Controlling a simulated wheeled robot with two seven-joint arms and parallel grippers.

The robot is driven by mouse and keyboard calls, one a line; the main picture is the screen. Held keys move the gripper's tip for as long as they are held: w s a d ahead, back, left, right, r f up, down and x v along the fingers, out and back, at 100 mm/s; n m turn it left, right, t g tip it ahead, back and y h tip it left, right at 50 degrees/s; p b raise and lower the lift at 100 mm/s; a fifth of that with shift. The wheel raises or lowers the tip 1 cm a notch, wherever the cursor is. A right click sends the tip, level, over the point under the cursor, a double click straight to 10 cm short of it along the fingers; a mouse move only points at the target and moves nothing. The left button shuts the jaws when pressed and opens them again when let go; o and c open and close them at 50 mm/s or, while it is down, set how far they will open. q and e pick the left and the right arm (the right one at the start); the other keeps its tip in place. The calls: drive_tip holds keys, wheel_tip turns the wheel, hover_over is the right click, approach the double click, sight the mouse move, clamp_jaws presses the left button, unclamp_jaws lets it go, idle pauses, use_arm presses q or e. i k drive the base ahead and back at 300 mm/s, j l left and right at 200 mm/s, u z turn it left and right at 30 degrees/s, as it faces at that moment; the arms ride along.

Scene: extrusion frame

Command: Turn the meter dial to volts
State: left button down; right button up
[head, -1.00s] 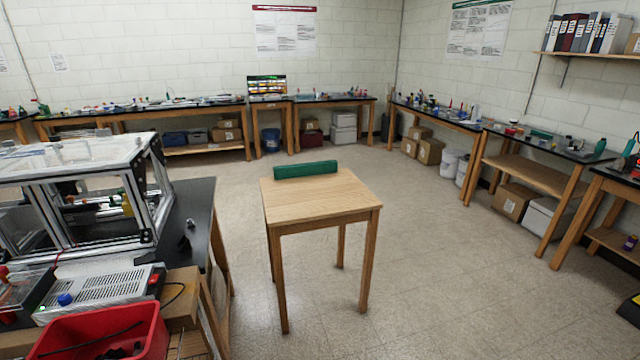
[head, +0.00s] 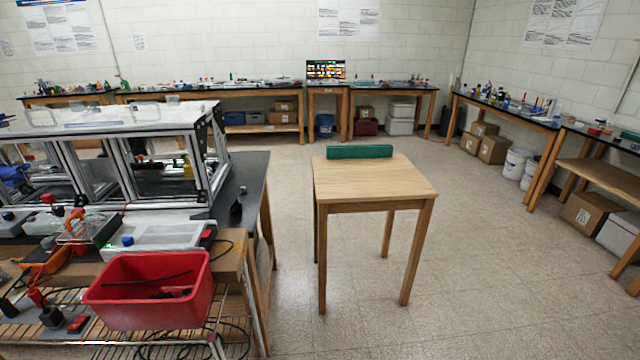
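No meter with a dial can be made out in the head view. An orange item (head: 48,262) lies at the left end of the near bench, beside a dark box with a clear top (head: 88,232); I cannot tell whether it is a meter. Small items on the far benches are too small to identify. Neither of my grippers is in view.
A small wooden table (head: 375,182) with a green block (head: 359,151) stands ahead. An extrusion frame enclosure (head: 203,160) stands on the black-topped bench at left. A red bin (head: 150,290) is at the near left. The floor (head: 490,240) to the right is clear.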

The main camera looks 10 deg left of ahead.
sight(49, 242)
drive_tip(key=u, duration=2.1)
